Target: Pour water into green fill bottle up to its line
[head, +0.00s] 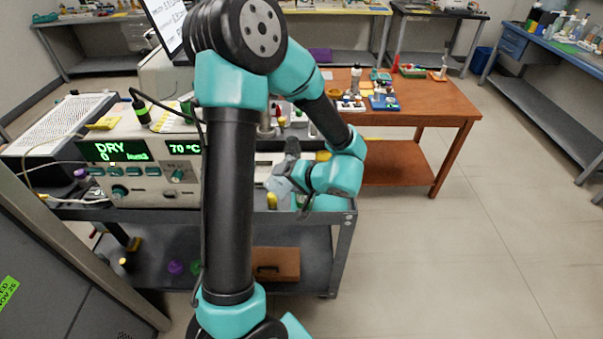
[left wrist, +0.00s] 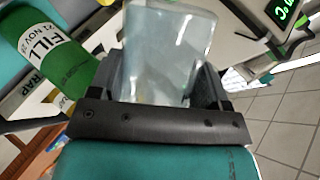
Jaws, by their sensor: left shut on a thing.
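My left gripper (head: 287,172) is above the cart's right end in the head view. In the left wrist view it (left wrist: 162,90) is shut on a clear, pale bluish container (left wrist: 168,45), which lies between the two dark fingers. The container also shows as a pale shape (head: 278,187) in the head view. I cannot tell how much water it holds. The green fill bottle (left wrist: 80,77), with a white label reading FILL, is left of the container in the left wrist view, apart from it in the picture. Its fill line and liquid level cannot be made out. My right gripper is not in view.
An instrument (head: 130,165) with green displays stands on the grey cart (head: 338,215). A small yellow-topped item (head: 272,201) is near the cart's front edge. A wooden table (head: 440,107) with small items stands behind. The floor to the right is clear.

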